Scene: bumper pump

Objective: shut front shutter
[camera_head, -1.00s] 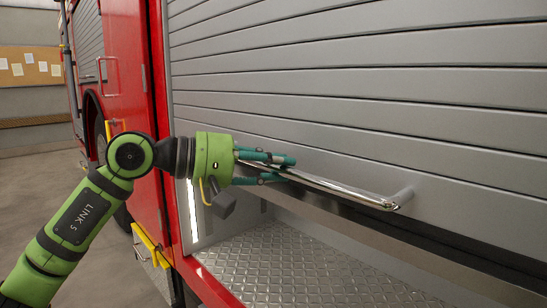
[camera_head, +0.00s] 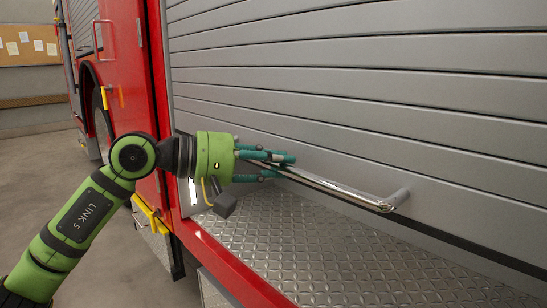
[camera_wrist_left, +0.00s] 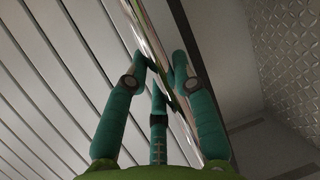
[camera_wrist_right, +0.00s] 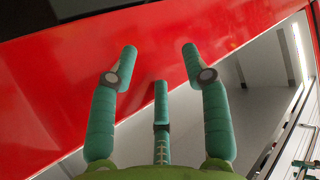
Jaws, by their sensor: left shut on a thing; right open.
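The grey slatted shutter (camera_head: 380,90) covers most of the compartment opening on the red fire truck. Its lower edge sits a little above the diamond-plate floor (camera_head: 290,255), with a dark gap between them at the right. A chrome bar handle (camera_head: 345,192) runs along the shutter's bottom. My left gripper (camera_head: 285,165) is shut on the handle near its left end; the left wrist view shows the fingers (camera_wrist_left: 160,75) around the bar (camera_wrist_left: 155,45). My right gripper (camera_wrist_right: 160,65) shows only in its wrist view, open and empty, with red bodywork (camera_wrist_right: 90,70) beyond it.
The red truck side (camera_head: 120,70) with a yellow-edged step (camera_head: 150,222) lies left of the shutter. A red sill (camera_head: 235,268) borders the compartment floor. The garage floor (camera_head: 35,170) at the left is clear. A notice board (camera_head: 30,47) hangs on the back wall.

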